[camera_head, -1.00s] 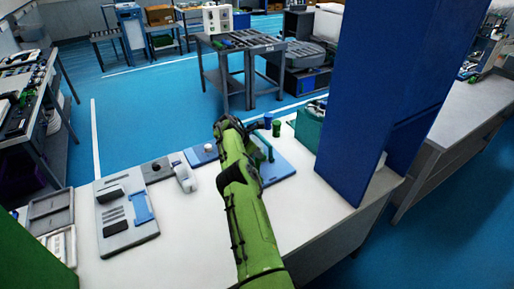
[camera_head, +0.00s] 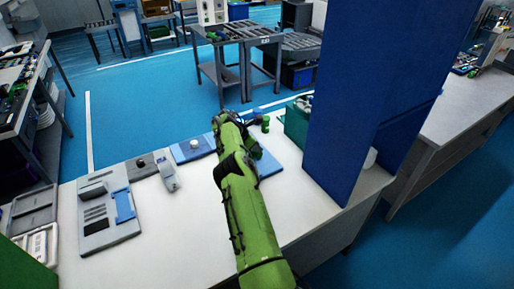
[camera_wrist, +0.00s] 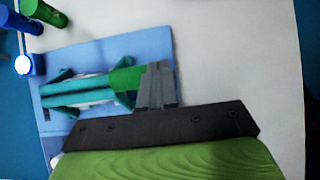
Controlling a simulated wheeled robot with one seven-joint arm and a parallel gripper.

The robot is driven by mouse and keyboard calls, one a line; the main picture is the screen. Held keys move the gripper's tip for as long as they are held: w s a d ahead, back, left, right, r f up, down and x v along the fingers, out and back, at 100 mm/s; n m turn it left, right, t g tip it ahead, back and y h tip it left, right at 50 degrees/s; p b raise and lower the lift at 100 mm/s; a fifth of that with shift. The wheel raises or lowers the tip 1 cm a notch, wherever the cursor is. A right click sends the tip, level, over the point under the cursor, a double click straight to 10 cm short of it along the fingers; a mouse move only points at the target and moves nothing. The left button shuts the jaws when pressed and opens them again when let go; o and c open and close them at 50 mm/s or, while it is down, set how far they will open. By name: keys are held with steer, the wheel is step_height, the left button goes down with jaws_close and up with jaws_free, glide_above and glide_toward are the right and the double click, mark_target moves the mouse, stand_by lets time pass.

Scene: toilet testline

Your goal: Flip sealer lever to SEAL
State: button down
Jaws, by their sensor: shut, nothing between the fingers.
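In the wrist view a teal fixture (camera_wrist: 75,92) with two long bars lies on a blue base plate (camera_wrist: 95,50). A bright green piece (camera_wrist: 124,80) at its right end looks like the lever; I cannot read any SEAL marking. My gripper (camera_wrist: 155,72) is shut and empty, its fingertips right beside the green piece; whether they touch is unclear. In the head view the blue plate (camera_head: 268,165) shows on the bench behind my green arm, which hides the gripper and most of the fixture.
A blue cylinder (camera_wrist: 18,18) and a green cylinder (camera_wrist: 43,12) stand near the plate. On the white bench (camera_head: 190,215) a grey tray (camera_head: 95,232) lies at left. A tall blue column (camera_head: 355,110) and a teal bin (camera_head: 296,122) stand at right.

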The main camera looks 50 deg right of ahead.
steer(key=shift+s+d, duration=0.1)
steer(key=shift+s, duration=0.05)
steer(key=d+r+p+v, duration=0.1)
steer(key=d+p+v, duration=0.1)
steer(key=v, duration=1.1)
steer(key=shift+s+d+r+p, duration=0.15)
steer(key=shift+s+r+p, duration=0.15)
steer(key=shift+p, duration=0.2)
